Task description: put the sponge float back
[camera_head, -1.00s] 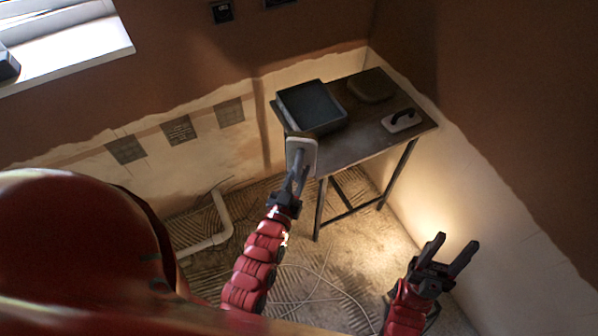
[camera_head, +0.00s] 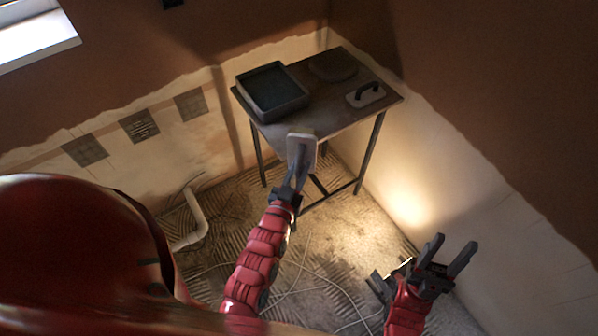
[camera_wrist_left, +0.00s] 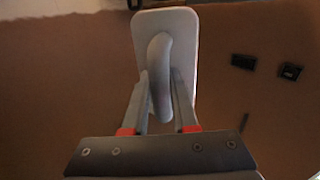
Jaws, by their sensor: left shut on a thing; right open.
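A float with a pale rectangular plate and a grey handle (camera_head: 301,137) is in my left gripper (camera_head: 297,168), which is shut on its handle. In the left wrist view the float (camera_wrist_left: 181,52) shows its plate beyond the two fingers of the left gripper (camera_wrist_left: 160,95). In the head view the float overlaps the front edge of the table (camera_head: 335,118); I cannot tell the gap. My right gripper (camera_head: 449,258) is open and empty, low at the right. A second float, pale with a black handle (camera_head: 366,95), lies on the table at the right.
A dark rectangular tray (camera_head: 272,92) stands on the table's left part. A dark rounded thing (camera_head: 333,67) lies at the back. Bare table shows in the front middle. A pale pipe (camera_head: 195,215) and thin cables (camera_head: 300,275) are on the ridged floor.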

